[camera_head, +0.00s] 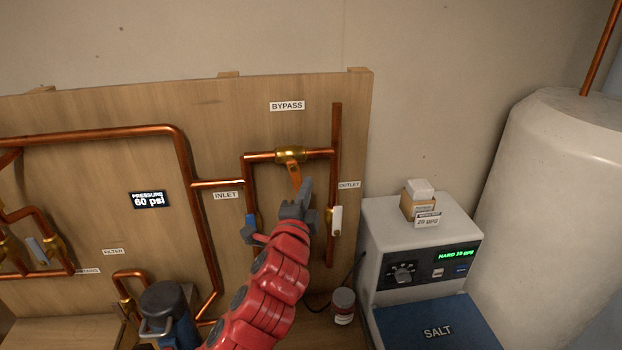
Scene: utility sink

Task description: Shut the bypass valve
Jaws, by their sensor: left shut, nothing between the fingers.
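The bypass valve (290,155) is a brass body on the horizontal copper pipe below the BYPASS label (287,106). Its orange lever (295,174) points downward, slightly to the right, across the line of that pipe. My left gripper (305,186) is shut and empty, with its grey tip at the lower end of the lever. I cannot tell whether they touch. The gripper and my red arm hide part of the pipes below. My right gripper is not in view.
A valve with a blue handle (250,221) is left of my gripper, near the INLET label. A white handle (337,220) is to the right, below OUTLET. A display (150,200) reads 60 psi. A softener unit (395,240) and a tank (545,190) stand at right.

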